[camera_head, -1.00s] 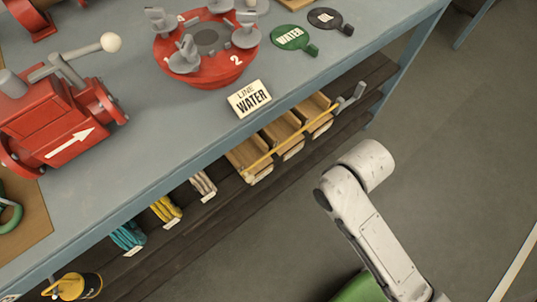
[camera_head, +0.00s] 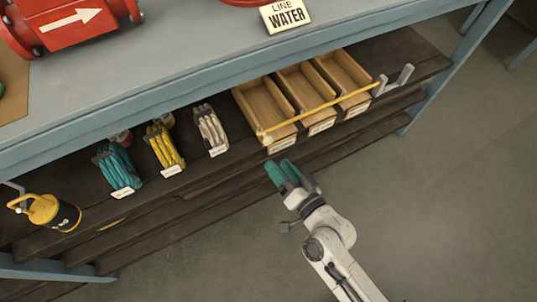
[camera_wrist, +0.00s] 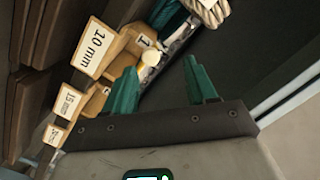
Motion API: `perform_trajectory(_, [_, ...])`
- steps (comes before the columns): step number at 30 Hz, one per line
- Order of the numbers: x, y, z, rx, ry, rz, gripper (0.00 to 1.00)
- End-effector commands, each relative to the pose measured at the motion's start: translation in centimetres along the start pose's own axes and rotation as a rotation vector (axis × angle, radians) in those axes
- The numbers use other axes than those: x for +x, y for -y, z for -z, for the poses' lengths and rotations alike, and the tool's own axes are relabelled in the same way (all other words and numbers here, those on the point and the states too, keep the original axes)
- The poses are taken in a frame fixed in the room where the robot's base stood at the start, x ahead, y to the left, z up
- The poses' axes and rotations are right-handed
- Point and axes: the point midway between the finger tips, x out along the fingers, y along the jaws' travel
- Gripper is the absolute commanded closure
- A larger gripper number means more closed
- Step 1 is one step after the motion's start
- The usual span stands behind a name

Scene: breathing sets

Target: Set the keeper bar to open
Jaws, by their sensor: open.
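The keeper bar (camera_head: 322,108) is a thin yellow rod running across the fronts of three wooden bins on the shelf under the bench. Its right end lies near a grey forked bracket (camera_head: 396,80). My gripper (camera_head: 277,172), with green fingers, is just in front of and below the left bin, close to the bar's left end but apart from it. In the wrist view, my gripper (camera_wrist: 160,72) is open with nothing clearly held. A round yellow-and-white piece (camera_wrist: 150,58) shows between the fingertips, probably the bar's left end.
The wooden bins (camera_head: 263,98) carry labels, one reading 10 mm (camera_wrist: 93,48). Coiled teal (camera_head: 117,166), yellow (camera_head: 163,147) and pale (camera_head: 211,128) bundles lie left of them. The bench edge (camera_head: 200,104) overhangs the shelf. The floor (camera_head: 440,200) in front is clear.

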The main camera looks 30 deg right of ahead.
Motion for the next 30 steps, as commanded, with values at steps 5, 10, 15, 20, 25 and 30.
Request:
perform_trajectory(5, [-0.2, -1.6, -0.2, 0.058, -0.114, -0.02, 0.44])
perform_trajectory(10, [0.6, -1.8, 0.3, 0.067, -0.138, -0.023, 0.44])
perform_trajectory(15, [3.2, -1.8, 0.8, 0.067, -0.138, -0.023, 0.44])
perform_trajectory(20, [6.2, -1.9, 1.2, 0.066, -0.137, -0.023, 0.44])
perform_trajectory(25, [8.7, -1.9, 1.4, 0.066, -0.134, -0.023, 0.44])
perform_trajectory(30, [10.1, -2.0, 1.5, 0.065, -0.133, -0.023, 0.44])
